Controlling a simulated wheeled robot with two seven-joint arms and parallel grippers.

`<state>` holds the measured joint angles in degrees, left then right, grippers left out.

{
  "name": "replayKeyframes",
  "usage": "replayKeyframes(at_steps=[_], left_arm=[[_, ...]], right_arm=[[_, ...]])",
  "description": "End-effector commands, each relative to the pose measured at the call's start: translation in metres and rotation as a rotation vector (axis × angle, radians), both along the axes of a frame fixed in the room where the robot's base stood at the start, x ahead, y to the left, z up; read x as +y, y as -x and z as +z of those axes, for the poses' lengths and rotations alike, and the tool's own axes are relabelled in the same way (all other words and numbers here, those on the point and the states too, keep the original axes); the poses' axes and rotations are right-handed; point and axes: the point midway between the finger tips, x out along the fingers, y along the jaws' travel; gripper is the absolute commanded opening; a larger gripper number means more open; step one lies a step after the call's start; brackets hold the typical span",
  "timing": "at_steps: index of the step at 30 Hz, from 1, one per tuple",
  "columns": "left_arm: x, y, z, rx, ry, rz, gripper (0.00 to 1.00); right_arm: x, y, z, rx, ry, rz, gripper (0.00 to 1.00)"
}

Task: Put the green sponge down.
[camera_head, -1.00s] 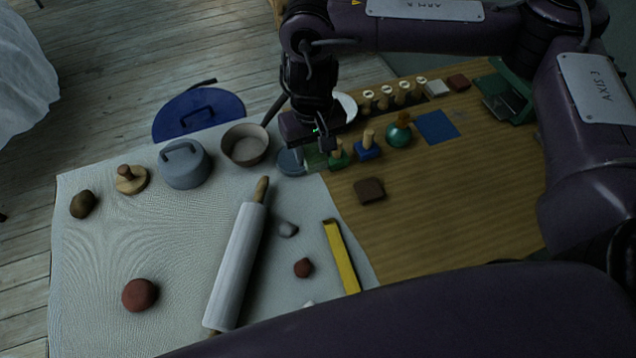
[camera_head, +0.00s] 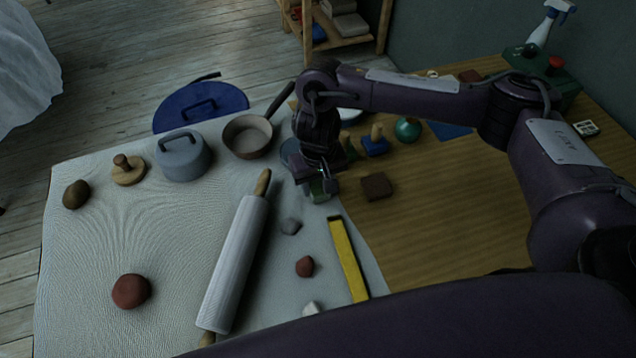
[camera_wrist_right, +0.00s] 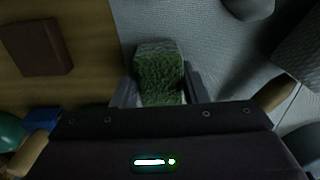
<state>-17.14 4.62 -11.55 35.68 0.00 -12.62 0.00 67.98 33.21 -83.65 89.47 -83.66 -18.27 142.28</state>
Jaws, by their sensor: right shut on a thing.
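The green sponge (camera_wrist_right: 160,75) is a rough green block with a paler end. It sits between the two fingers of my right gripper (camera_wrist_right: 160,92) in the right wrist view, and the fingers are shut on it. In the head view the right gripper (camera_head: 318,190) is over the right edge of the pale cloth, left of a brown block, and only a little of the sponge (camera_head: 319,186) shows below it. I cannot tell whether the sponge touches the cloth. My left gripper is not in view.
A brown block (camera_head: 376,186) lies on the wood to the right. A rolling pin (camera_head: 236,263), grey lump (camera_head: 291,226), red lump (camera_head: 305,266) and yellow bar (camera_head: 348,260) lie on the cloth (camera_head: 180,250).

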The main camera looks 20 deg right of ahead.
Motion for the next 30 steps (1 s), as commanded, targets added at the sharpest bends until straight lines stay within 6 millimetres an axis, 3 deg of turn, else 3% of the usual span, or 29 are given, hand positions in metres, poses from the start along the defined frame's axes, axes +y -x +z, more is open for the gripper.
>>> replayKeyframes(at_steps=[7, 8, 13, 23, 30], left_arm=[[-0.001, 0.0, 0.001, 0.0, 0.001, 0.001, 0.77], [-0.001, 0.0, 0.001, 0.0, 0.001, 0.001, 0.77], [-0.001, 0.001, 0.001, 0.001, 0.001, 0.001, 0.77], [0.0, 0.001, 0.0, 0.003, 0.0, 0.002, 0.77], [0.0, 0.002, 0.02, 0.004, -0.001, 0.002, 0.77]], right_arm=[[0.0, 0.0, -0.002, 0.001, 0.0, 0.0, 0.19], [0.0, 0.0, -0.002, 0.0, 0.0, 0.0, 0.41], [0.0, 0.0, -0.002, 0.0, 0.0, 0.0, 0.62], [0.0, -0.001, 0.002, -0.002, 0.0, 0.0, 0.62], [0.0, -0.002, 0.046, -0.006, 0.001, 0.002, 0.62]])
